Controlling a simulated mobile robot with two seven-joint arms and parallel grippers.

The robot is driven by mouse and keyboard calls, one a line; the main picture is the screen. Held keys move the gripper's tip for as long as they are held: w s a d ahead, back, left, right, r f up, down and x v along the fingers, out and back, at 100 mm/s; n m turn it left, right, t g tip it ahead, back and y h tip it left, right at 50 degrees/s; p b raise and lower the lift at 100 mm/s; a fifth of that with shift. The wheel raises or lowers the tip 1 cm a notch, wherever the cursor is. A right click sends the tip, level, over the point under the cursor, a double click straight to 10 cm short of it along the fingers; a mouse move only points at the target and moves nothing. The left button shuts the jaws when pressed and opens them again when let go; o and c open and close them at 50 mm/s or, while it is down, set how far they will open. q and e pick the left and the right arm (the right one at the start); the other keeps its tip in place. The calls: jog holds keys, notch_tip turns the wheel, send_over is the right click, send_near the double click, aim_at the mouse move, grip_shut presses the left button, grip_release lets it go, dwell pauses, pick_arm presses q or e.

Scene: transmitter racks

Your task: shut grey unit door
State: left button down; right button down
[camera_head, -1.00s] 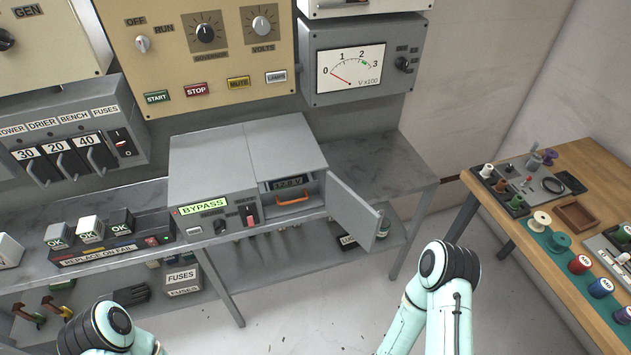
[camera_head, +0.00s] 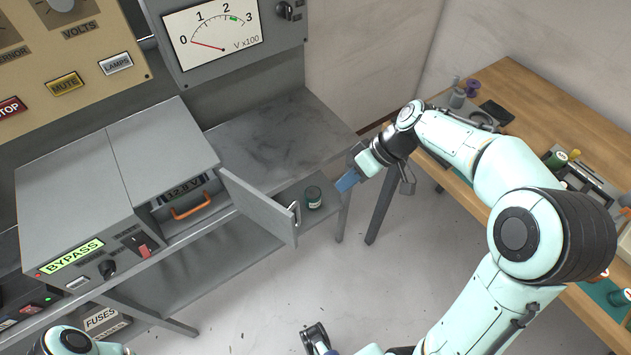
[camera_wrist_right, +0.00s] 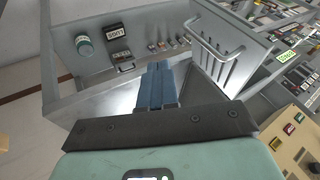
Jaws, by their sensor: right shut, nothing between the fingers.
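The grey unit (camera_head: 95,185) sits on the bench with its right-hand door (camera_head: 258,208) standing wide open toward the front. The door has a light bar handle (camera_head: 294,212) near its free edge.
A dark green jar (camera_head: 313,197) stands on the lower shelf behind the door. The bench top (camera_head: 275,135) right of the unit is clear. A wooden table (camera_head: 520,115) with several small items is at the right, behind my right arm.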

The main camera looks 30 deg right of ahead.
notch_tip(320, 180, up, 4)
jog(key=n, duration=0.1)
jog(key=w+a+f, duration=0.1)
jog(key=a+f, duration=0.6)
jog(key=a, duration=0.1)
jog(key=shift+w+a+f, duration=0.15)
jog(key=shift+a+f, duration=0.05)
jog(key=shift+a, duration=0.2)
